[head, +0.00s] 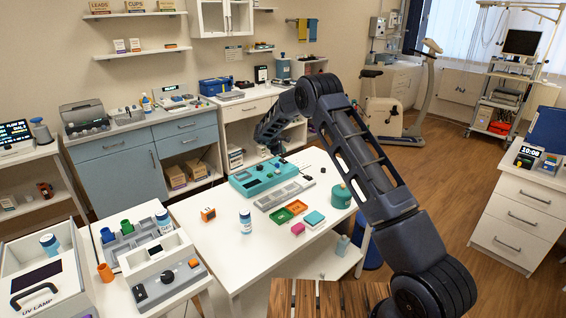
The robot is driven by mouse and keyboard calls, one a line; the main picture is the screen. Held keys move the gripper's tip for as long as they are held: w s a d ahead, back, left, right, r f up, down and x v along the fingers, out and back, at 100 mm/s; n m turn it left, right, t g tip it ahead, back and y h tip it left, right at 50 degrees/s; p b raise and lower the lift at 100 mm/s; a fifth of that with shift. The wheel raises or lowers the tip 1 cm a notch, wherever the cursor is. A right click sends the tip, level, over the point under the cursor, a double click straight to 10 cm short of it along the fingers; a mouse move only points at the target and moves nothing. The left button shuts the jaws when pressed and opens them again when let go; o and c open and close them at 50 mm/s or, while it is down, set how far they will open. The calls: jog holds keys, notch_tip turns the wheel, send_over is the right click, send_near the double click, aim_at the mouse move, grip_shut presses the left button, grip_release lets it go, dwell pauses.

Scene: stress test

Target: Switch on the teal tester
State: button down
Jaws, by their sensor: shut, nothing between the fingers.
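The teal tester (243,181) is a flat teal box with dark controls on its top, lying on the white table towards its back. My gripper (280,160) points down over the tester's back right part. It is shut with nothing in it. The fingertips are small and dark in the head view, so I cannot tell whether they touch a control. The tester's small switches and any lit lamp are too small to read.
On the white table (200,238) are a grey tray (285,195), an orange block (208,214), a white-and-blue bottle (245,222), green and orange trays (281,215), a pink block (298,229) and a teal canister (340,195). The front left of the table is mostly clear.

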aim_at(282, 161)
jog(key=shift+w+a+f, duration=0.1)
jog(key=shift+f, duration=0.8)
jog(key=shift+w+a+f, duration=0.1)
jog(key=shift+f, duration=0.75)
jog(key=shift+f, duration=0.15)
dwell(0.7)
jog(key=shift+f, duration=0.4)
dwell(0.7)
jog(key=shift+d+r, duration=0.1)
jog(key=shift+r, duration=0.45)
jog(key=shift+s+d+r, duration=0.1)
jog(key=shift+s+r, duration=0.05)
jog(key=shift+r, duration=1.1)
jog(key=shift+s+d+r, duration=0.1)
jog(key=shift+r, duration=1.1)
